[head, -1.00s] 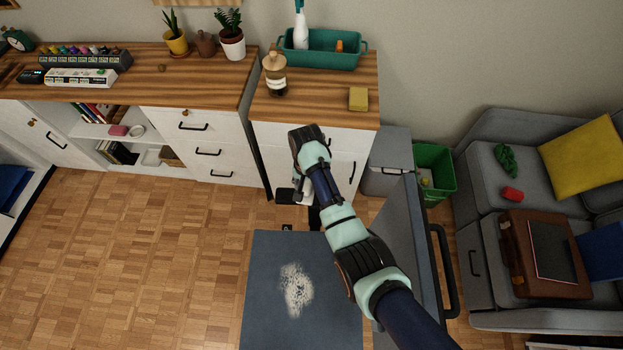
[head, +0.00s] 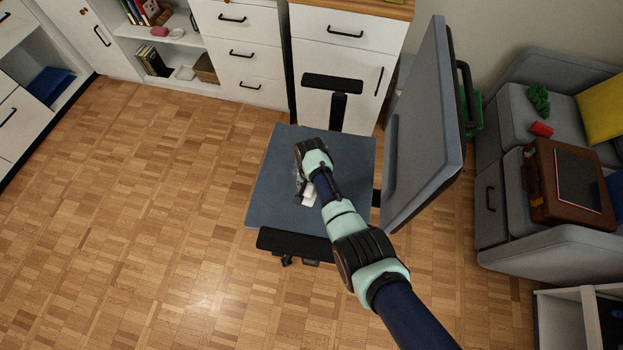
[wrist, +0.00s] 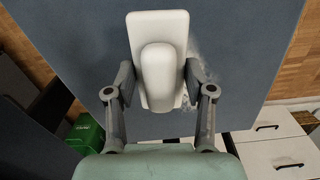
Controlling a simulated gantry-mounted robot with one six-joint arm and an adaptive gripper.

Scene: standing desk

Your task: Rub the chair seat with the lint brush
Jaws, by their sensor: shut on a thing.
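The chair seat (head: 270,185) is a blue-grey square pad in the middle of the head view, and it fills much of the wrist view (wrist: 80,50). The lint brush (wrist: 160,35) is white with a rounded grip, and a bit of it shows below my wrist in the head view (head: 309,196). My gripper (wrist: 158,82) is shut on the brush's grip, one finger on each side. It is over the middle of the seat. White lint (wrist: 207,65) shows beside the brush, mostly hidden by the brush and my arm. Whether the brush touches the seat I cannot tell.
The chair's backrest (head: 428,120) stands upright at the seat's right. Black armrests (head: 333,83) (head: 293,243) lie along the seat's far and near sides. White cabinets (head: 335,65) stand behind. A grey sofa (head: 495,215) is at right. The wooden floor at left is clear.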

